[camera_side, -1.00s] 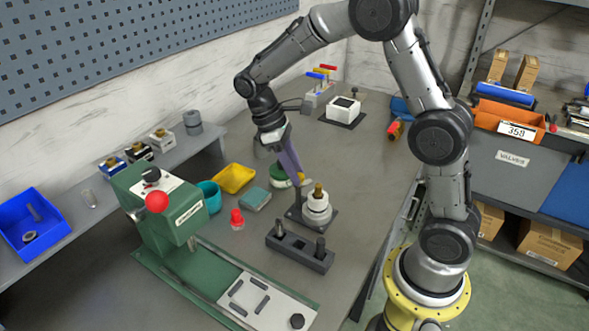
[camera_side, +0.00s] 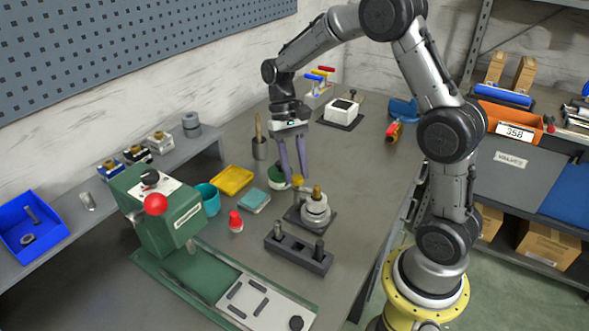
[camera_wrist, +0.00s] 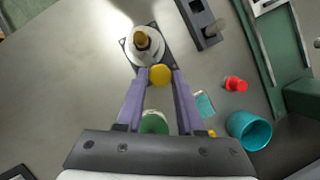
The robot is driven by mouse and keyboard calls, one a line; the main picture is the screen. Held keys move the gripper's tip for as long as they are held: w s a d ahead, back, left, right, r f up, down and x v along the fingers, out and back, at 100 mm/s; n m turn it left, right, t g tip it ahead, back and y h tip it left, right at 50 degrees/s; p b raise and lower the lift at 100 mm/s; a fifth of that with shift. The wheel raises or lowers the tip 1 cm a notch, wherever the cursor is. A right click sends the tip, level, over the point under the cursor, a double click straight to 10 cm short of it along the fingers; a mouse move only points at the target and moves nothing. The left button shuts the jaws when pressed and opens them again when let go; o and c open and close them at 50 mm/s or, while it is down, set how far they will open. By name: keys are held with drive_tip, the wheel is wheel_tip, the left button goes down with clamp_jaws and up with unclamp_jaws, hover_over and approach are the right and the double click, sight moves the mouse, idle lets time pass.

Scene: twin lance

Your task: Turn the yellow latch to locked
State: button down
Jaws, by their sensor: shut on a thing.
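The yellow latch knob (camera_wrist: 160,75) sits beside a round pale fixture (camera_side: 314,211) topped with a brass-coloured knob (camera_wrist: 142,40), on a dark square plate. The yellow knob also shows in the side view (camera_side: 297,181), at the fixture's upper left. My gripper (camera_wrist: 158,76) has two purple fingers, and its fingertips are shut on the yellow knob, one on each side. In the side view my gripper (camera_side: 295,182) reaches down from above and behind the fixture. The latch's arm below the knob is mostly hidden.
A dark block with pegs (camera_side: 298,254) stands just in front of the fixture. A red-topped item (camera_side: 236,221), a teal block (camera_side: 254,201), a yellow tray (camera_side: 232,180) and a green press (camera_side: 170,210) lie to the left. The bench to the fixture's right is clear.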

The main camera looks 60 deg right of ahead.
drive_tip(key=shift+d+m+t+y, duration=0.1)
drive_tip(key=shift+m+t+y, duration=0.2)
drive_tip(key=shift+m, duration=0.8)
drive_tip(key=c, duration=0.5)
unclamp_jaws()
drive_tip(key=shift+s, duration=0.1)
drive_tip(key=shift+c, duration=0.2)
drive_tip(key=shift+r, duration=0.1)
drive_tip(key=v, duration=1.3)
drive_tip(key=shift+r, duration=0.3)
